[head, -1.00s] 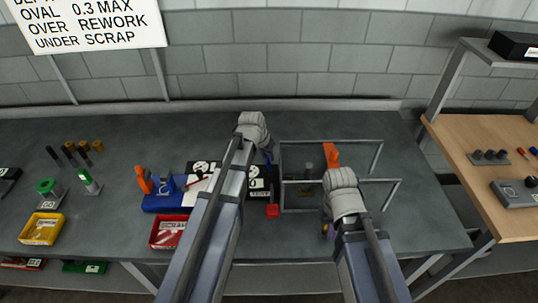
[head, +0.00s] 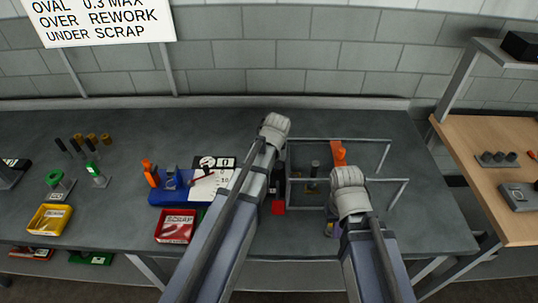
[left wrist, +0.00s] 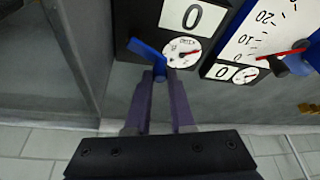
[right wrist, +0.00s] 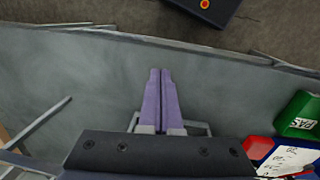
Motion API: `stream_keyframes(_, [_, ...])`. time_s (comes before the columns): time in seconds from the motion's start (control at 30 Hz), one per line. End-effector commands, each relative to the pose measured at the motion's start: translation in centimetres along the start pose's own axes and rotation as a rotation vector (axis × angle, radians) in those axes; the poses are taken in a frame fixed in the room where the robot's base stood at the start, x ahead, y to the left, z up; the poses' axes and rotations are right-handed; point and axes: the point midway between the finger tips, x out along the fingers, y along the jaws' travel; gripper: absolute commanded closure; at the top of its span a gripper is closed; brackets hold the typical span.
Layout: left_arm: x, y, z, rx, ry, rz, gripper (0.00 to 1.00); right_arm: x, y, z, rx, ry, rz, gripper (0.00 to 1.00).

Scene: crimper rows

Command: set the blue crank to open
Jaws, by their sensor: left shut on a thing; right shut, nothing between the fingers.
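The blue crank (left wrist: 147,54) shows in the left wrist view, on a black panel (left wrist: 128,22) with a round white gauge (left wrist: 182,52) and a "0" label. My left gripper (left wrist: 160,82) is shut on the crank's end. In the head view my left arm hides the crank and the left fingertips. My right gripper (right wrist: 160,75) is shut and empty in the right wrist view, above bare bench top. In the head view its fingers (head: 332,228) point down near the front of the grey wire frame.
A grey wire frame (head: 388,155) stands right of the left arm, with an orange piece (head: 339,153) at its back. A red scrap tray (head: 175,226) and a blue fixture (head: 172,196) lie left. A second gauge (left wrist: 245,75) sits beside the crank's panel.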

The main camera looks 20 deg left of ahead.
Motion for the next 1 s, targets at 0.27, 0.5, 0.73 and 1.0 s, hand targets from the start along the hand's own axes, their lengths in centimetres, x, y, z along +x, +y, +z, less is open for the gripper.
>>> stream_keyframes(0.27, [-0.1,-0.21,0.33,-0.089,-0.003,-0.038,1.0,0.01,0.0,0.0,0.0,0.0,0.0,1.0])
stream_keyframes(0.5, [-0.13,-0.29,0.43,-0.113,-0.003,-0.048,1.0,0.02,0.0,0.0,0.0,0.0,0.0,1.0])
stream_keyframes(0.73, [-0.13,-0.29,0.45,-0.114,-0.004,-0.048,1.0,0.02,0.0,0.0,0.0,0.0,0.0,1.0])
stream_keyframes(1.0, [-0.13,-0.28,0.43,-0.113,-0.003,-0.048,0.65,0.02,0.0,0.0,0.0,0.0,0.0,1.0])
